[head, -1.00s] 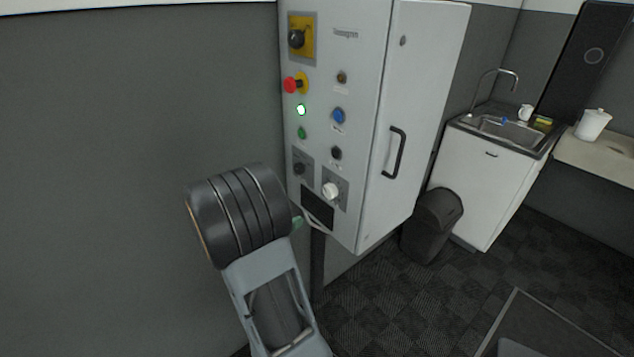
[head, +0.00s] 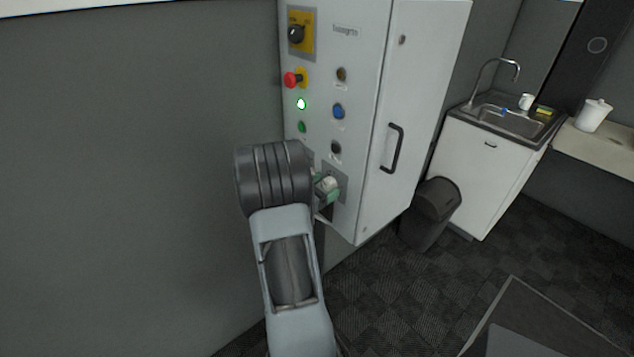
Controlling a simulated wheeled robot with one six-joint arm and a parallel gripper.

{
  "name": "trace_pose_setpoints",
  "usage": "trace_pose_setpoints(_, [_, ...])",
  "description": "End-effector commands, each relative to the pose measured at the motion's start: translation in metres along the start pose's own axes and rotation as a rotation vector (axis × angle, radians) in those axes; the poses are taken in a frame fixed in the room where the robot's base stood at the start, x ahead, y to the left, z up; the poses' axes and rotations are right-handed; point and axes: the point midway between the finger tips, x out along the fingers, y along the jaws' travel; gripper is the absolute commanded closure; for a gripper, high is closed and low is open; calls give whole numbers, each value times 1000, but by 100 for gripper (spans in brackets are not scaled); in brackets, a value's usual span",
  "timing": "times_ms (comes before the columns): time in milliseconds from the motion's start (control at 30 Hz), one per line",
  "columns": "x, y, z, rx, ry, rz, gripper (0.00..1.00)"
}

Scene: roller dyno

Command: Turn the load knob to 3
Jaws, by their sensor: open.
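A white knob (head: 331,182) sits on a grey plate low on the front of the control cabinet (head: 363,60). Its label and pointer are too small to read, so I cannot tell its setting. My gripper (head: 325,192) is at this knob, with its greenish fingertips beside and partly in front of it. The jaws are open; I cannot tell whether they touch the knob. My wrist hides the dark knob to the left and most of the dark display panel below.
The cabinet door handle (head: 393,148) sticks out on the right. A black bin (head: 430,212) and a sink unit (head: 483,165) stand further right.

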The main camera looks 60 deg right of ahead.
Motion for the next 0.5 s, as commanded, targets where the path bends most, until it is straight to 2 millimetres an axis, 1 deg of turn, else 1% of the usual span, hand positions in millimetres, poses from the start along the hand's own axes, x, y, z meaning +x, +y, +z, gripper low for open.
trace_pose_setpoints(267, [1,0,0,0,0,0,28])
trace_pose_setpoints(367, [1,0,0,0,0,0,36])
trace_pose_setpoints(500, [1,0,0,0,0,0,49])
